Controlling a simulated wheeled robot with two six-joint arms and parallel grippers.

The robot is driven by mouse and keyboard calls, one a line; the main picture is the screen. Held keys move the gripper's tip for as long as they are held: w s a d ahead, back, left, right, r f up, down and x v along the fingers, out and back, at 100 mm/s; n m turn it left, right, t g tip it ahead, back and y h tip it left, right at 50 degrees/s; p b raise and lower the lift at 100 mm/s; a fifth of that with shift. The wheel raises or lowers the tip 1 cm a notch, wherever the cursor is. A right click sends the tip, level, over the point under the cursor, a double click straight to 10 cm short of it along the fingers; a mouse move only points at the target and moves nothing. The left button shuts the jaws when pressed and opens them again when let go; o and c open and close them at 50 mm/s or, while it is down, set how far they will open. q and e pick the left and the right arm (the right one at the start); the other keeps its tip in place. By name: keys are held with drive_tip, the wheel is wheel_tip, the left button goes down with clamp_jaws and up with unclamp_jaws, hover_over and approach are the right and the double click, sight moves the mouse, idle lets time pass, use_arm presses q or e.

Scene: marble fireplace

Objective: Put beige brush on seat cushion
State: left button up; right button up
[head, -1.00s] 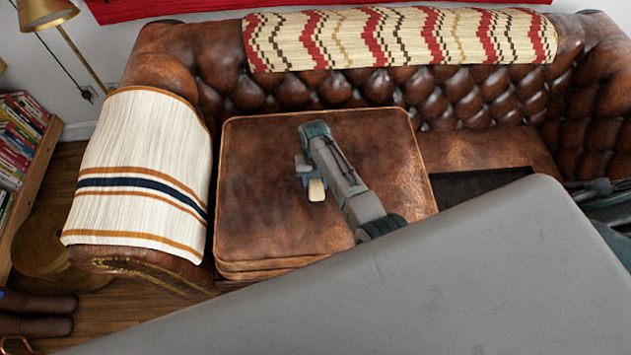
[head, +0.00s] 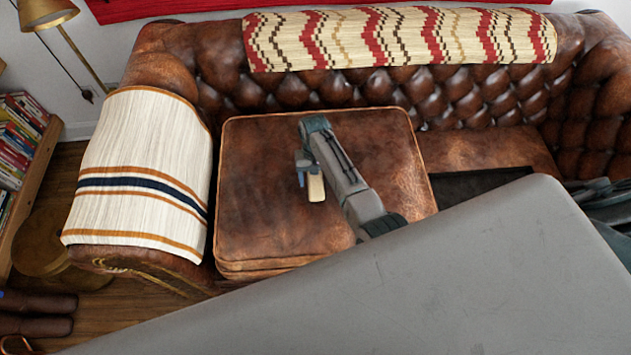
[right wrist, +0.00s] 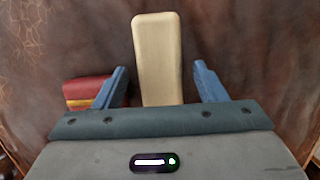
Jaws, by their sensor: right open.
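The beige brush (head: 316,189) shows as a pale block just below my right gripper (head: 309,174), over the brown leather seat cushion (head: 260,190). In the right wrist view the brush (right wrist: 158,55) is a long, smooth beige piece pointing away from me. It lies between the two blue fingers of my right gripper (right wrist: 160,72), with gaps on both sides. The gripper is open. The near end of the brush is hidden behind the gripper body. I cannot tell whether the brush touches the cushion. My left gripper is not in view.
A red and yellow object (right wrist: 90,92) lies beside the left finger in the right wrist view. A striped white throw (head: 140,165) covers the sofa arm. A dark flat item (head: 480,184) lies right of the cushion. The cushion's left part is clear.

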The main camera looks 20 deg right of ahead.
drive_tip(key=v, duration=1)
